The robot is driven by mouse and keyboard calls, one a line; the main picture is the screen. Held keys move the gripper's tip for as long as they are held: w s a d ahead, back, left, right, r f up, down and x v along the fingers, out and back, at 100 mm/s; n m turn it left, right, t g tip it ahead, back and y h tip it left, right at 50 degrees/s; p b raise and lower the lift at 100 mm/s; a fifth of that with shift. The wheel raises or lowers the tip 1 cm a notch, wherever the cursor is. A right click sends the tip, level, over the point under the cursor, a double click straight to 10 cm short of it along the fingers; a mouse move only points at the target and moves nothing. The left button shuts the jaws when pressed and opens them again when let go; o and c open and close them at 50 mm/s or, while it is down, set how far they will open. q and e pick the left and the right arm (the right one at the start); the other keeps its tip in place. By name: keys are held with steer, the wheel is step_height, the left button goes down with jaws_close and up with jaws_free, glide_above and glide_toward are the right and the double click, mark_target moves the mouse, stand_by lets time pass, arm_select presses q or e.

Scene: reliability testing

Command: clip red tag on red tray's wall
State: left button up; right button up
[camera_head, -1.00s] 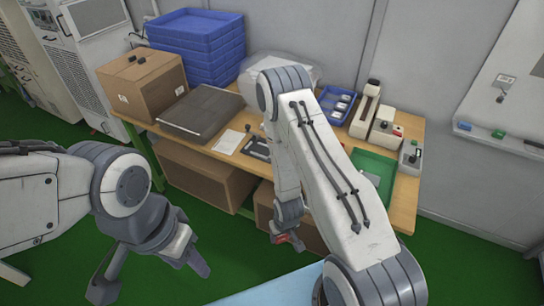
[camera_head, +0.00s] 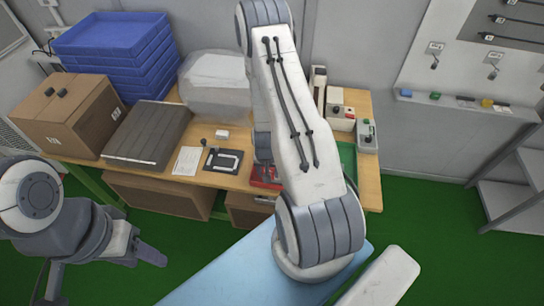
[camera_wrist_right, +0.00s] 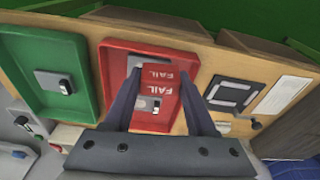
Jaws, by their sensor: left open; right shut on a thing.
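My right gripper (camera_wrist_right: 158,88) is shut on the red tag (camera_wrist_right: 163,80), which reads FAIL. In the right wrist view the tag is in front of the red tray (camera_wrist_right: 113,58), overlapping its inside; I cannot tell if it touches the wall. A grey metal part (camera_wrist_right: 146,106) lies in the tray, partly hidden by the tag. In the head view the red tray (camera_head: 262,180) shows only partly beside my right arm, and the right gripper is mostly hidden there. My left gripper (camera_head: 105,272) is open and empty, low on the left, away from the table.
The green tray (camera_wrist_right: 44,107) holding a part stands beside the red tray. A black frame-like fixture (camera_head: 222,161), white paper (camera_head: 187,161) and dark case (camera_head: 148,135) lie on the table. Blue crates (camera_head: 115,45) and a cardboard box (camera_head: 68,115) stand at the left.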

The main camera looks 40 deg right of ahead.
steer(key=shift+s+d+r+m, duration=0.25)
steer(key=shift+d+r+m, duration=0.35)
steer(key=shift+d+r, duration=0.25)
arm_select(q)
steer(key=shift+s+f+b, duration=0.1)
steer(key=shift+f+b, duration=2.2)
steer(key=shift+b, duration=0.4)
arm_select(e)
steer(key=shift+f, duration=3.55)
arm_select(q)
steer(key=shift+f+b, duration=0.65)
arm_select(e)
steer(key=shift+f, duration=0.6)
arm_select(q)
steer(key=shift+r+p, duration=0.4)
arm_select(e)
steer(key=shift+r, duration=0.45)
arm_select(q)
steer(key=shift+f+b, duration=0.45)
arm_select(e)
steer(key=shift+f, duration=0.45)
arm_select(q)
steer(key=shift+r+p, duration=0.35)
arm_select(e)
steer(key=shift+r, duration=0.5)
arm_select(q)
steer(key=shift+f+b, duration=0.3)
arm_select(e)
steer(key=shift+f, duration=0.4)
